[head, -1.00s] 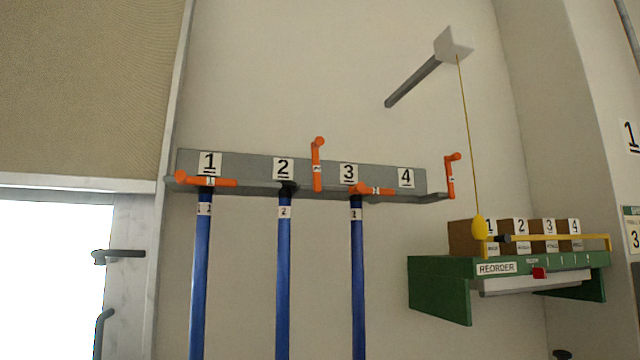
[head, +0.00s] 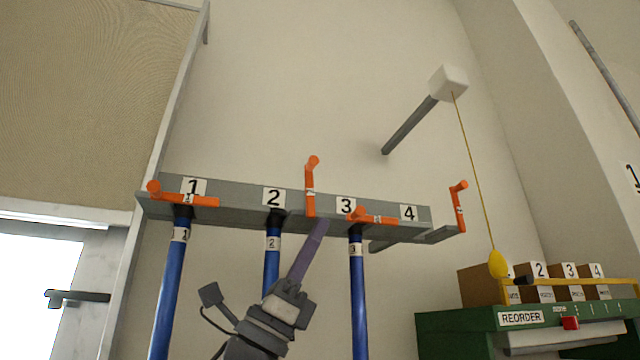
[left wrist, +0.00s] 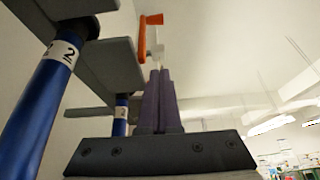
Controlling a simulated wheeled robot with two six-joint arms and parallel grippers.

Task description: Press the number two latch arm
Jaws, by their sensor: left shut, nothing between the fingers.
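The number two latch arm (head: 310,188) is orange and stands upright on the grey rail (head: 236,208), between the 2 and 3 plates. My left gripper (head: 321,224) is shut and empty, its purple fingers pointing up at the rail just below and right of that arm's lower end. In the left wrist view the closed fingers (left wrist: 160,73) point up toward an orange latch arm (left wrist: 142,42) beyond their tips. I see no clear contact. The blue rod labelled 2 (head: 271,268) hangs under the 2 plate, partly hidden by my left gripper. My right gripper is out of view.
The latch arm at 1 (head: 205,201) and the one at 3 (head: 382,220) lie across the rail. The one at 4 (head: 459,208) stands upright. Blue rods 1 (head: 171,290) and 3 (head: 357,290) hang either side. A green reorder shelf (head: 456,333) is at right.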

